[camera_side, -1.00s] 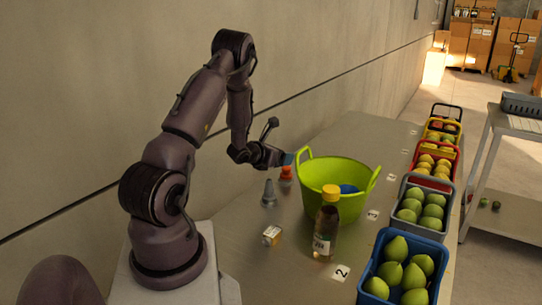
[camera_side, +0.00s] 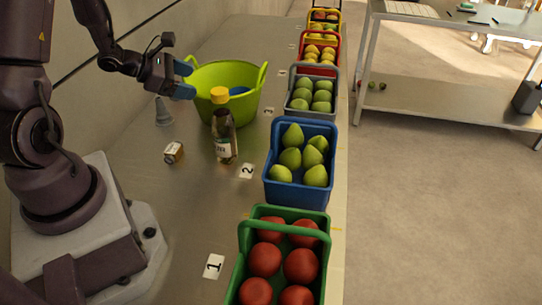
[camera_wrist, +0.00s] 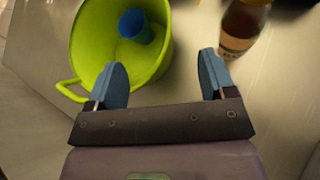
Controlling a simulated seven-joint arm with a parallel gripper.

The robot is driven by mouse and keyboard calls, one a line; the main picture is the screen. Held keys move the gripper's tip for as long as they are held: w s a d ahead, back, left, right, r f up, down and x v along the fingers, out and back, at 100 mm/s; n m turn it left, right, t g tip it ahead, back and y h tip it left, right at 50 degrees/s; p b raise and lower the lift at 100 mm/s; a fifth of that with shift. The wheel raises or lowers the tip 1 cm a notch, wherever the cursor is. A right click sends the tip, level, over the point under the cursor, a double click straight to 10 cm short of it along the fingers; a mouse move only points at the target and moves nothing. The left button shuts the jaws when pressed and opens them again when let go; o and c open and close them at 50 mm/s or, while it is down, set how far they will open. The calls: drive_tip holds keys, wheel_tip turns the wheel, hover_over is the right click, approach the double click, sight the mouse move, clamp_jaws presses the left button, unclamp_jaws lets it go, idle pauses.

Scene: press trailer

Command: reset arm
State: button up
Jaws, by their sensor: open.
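My gripper (camera_side: 184,80) is open and empty, with blue fingertips, at the left rim of the lime-green tub (camera_side: 239,101) in the side view. In the wrist view my gripper (camera_wrist: 163,82) has its two fingers spread wide with nothing between them. The green tub (camera_wrist: 84,42) shows beyond the left finger there, with a blue cup-like thing (camera_wrist: 137,25) inside it. A bottle with a yellow cap (camera_side: 223,130) stands in front of the tub and also shows at the upper right of the wrist view (camera_wrist: 239,28).
A small box (camera_side: 174,152) and a grey cone-shaped piece (camera_side: 163,113) stand on the table left of the bottle. A row of crates lines the right edge, including a blue crate of pears (camera_side: 297,192) and a green crate of red fruit (camera_side: 240,270). A shelf table (camera_side: 450,105) stands beyond a floor gap.

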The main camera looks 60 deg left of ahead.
sight(216, 93)
drive_tip(key=d+r+m+g+h, duration=0.1)
drive_tip(key=d+m, duration=0.1)
drive_tip(key=d, duration=0.1)
drive_tip(key=d+r+m+g+h, duration=0.1)
drive_tip(key=d+r+m, duration=0.1)
drive_tip(key=d+m, duration=0.1)
drive_tip(key=d+r+m+g+h, duration=0.1)
drive_tip(key=d+m, duration=0.2)
drive_tip(key=shift+s+r+h, duration=0.15)
drive_tip(key=shift+s+h, duration=0.05)
drive_tip(key=shift+h, duration=0.2)
drive_tip(key=s+d+r+m+g+y, duration=0.1)
drive_tip(key=s+d+r+m+y, duration=0.2)
drive_tip(key=m, duration=0.8)
drive_tip(key=s+d+r+m+g+y, duration=0.2)
drive_tip(key=s+d+r+m, duration=0.4)
drive_tip(key=d+r+m, duration=0.3)
drive_tip(key=r+m+y, duration=0.1)
drive_tip(key=m, duration=0.1)
drive_tip(key=shift+s+d+r+m, duration=0.3)
drive_tip(key=shift+s+d+r, duration=0.05)
drive_tip(key=shift+d, duration=0.05)
